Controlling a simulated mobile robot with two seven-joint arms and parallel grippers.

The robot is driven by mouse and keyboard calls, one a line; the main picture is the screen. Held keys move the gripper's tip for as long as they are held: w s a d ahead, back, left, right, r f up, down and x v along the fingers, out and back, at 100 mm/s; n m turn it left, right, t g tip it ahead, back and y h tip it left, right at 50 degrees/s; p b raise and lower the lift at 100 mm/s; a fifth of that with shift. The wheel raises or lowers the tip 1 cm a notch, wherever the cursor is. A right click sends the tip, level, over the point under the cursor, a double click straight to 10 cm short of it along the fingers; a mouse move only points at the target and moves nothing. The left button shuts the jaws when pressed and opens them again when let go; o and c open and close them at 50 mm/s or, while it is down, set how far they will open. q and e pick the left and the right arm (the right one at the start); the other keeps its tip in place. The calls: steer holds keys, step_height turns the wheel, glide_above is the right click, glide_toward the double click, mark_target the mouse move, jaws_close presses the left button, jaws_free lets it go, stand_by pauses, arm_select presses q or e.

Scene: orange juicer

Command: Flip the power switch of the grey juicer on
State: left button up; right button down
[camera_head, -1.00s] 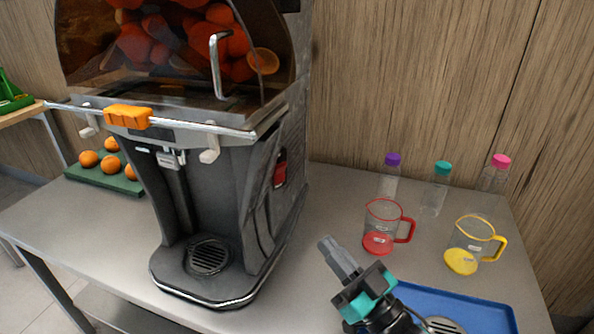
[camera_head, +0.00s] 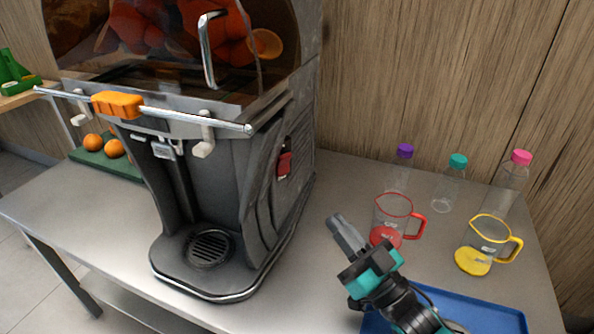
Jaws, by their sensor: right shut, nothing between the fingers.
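The grey juicer (camera_head: 215,235) stands on the metal table, with oranges behind its dark clear hood at the top. Its red power switch (camera_head: 284,163) is on the right side panel; whether it is on or off is too small to tell. My right gripper (camera_head: 338,222) is shut and empty. It is above the table, to the right of and lower in the picture than the switch, apart from the juicer and pointing up and left. My left gripper is not in view.
A red jug (camera_head: 391,222), a yellow jug (camera_head: 484,245) and bottles with purple (camera_head: 404,151), teal (camera_head: 458,160) and pink (camera_head: 521,157) caps stand at the right. A blue tray (camera_head: 490,313) lies at the front right. Oranges sit on a green board (camera_head: 122,168) at the left.

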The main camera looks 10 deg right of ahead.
mark_target(287, 159)
steer(key=x, duration=1.3)
steer(key=shift+w+b, duration=0.15)
steer(key=shift+b, duration=0.2)
